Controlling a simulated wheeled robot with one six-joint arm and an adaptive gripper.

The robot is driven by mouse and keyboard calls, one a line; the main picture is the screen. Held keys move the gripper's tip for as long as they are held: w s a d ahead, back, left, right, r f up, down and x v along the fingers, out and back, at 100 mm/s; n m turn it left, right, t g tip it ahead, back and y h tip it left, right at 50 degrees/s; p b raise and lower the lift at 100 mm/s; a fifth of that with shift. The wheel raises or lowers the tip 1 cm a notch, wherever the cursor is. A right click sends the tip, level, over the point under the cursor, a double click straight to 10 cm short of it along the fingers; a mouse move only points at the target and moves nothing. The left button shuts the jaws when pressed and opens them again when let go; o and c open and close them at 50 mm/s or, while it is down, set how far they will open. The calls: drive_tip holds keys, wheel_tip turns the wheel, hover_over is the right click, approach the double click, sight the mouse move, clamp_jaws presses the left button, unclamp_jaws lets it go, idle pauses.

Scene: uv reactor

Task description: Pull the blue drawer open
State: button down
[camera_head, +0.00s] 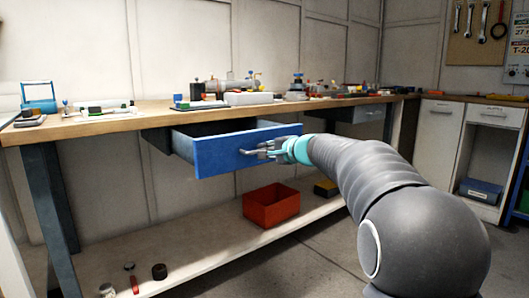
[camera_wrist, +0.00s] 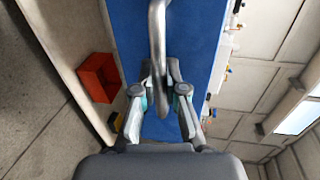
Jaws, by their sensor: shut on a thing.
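The blue drawer (camera_head: 225,152) hangs under the wooden workbench and stands partly out, with its dark side and part of its inside showing. My gripper (camera_head: 250,152) is at the right part of the drawer's front, shut on its metal handle. In the wrist view the blue drawer front (camera_wrist: 190,40) fills the middle. The grey handle bar (camera_wrist: 157,35) runs down between the fingers of my gripper (camera_wrist: 160,82). The far side of the handle, where the fingers meet it, is partly hidden.
The workbench top (camera_head: 140,110) carries several tools and parts. A red bin (camera_head: 271,205) stands on the lower shelf (camera_head: 205,248) below the drawer. Another drawer (camera_head: 368,114) is shut farther right. Open floor lies in front of the bench.

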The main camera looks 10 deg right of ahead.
drive_tip(key=c, duration=1.2)
unclamp_jaws()
drive_tip(key=v, duration=1.2)
